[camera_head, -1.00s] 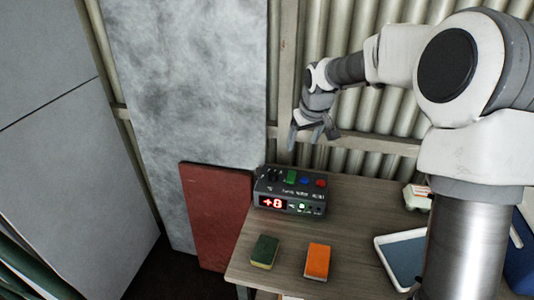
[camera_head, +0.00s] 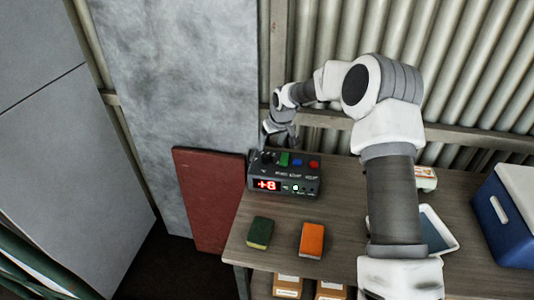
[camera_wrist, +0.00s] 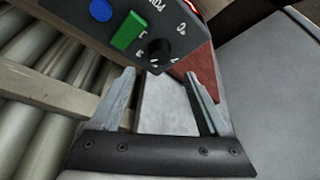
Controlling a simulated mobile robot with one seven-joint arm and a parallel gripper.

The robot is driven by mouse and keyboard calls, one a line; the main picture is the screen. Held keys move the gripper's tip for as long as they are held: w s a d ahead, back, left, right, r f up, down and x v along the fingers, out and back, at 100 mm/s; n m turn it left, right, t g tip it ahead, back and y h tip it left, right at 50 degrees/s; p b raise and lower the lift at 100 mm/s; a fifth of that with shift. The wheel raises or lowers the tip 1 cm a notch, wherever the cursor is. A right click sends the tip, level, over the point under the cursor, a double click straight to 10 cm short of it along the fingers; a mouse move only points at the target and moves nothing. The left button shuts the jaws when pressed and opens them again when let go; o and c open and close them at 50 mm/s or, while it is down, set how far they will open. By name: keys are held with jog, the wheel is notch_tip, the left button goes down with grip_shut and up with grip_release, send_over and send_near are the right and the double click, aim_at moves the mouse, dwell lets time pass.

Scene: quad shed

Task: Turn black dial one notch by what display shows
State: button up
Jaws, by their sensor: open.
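The grey control box (camera_head: 284,186) stands at the back left of the wooden table. Its red display (camera_head: 267,185) appears to read "+8". The black dial (camera_wrist: 159,52) sits on the sloped top of the box, beside a green switch (camera_wrist: 128,31) and a blue button (camera_wrist: 101,10) in the wrist view; a red button (camera_head: 314,164) shows in the head view. My gripper (camera_wrist: 165,75) is open and empty. In the wrist view the dial appears between and just beyond its fingertips. In the head view my gripper (camera_head: 280,136) hangs close above the dial's end of the box.
A green sponge (camera_head: 260,232) and an orange sponge (camera_head: 311,240) lie in front of the box. A tray (camera_head: 440,232), a small white box (camera_head: 426,178) and a blue cooler (camera_head: 505,215) are to the right. A corrugated wall (camera_head: 470,80) stands close behind.

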aim_at(267, 155)
jog(key=x, duration=0.8)
grip_shut()
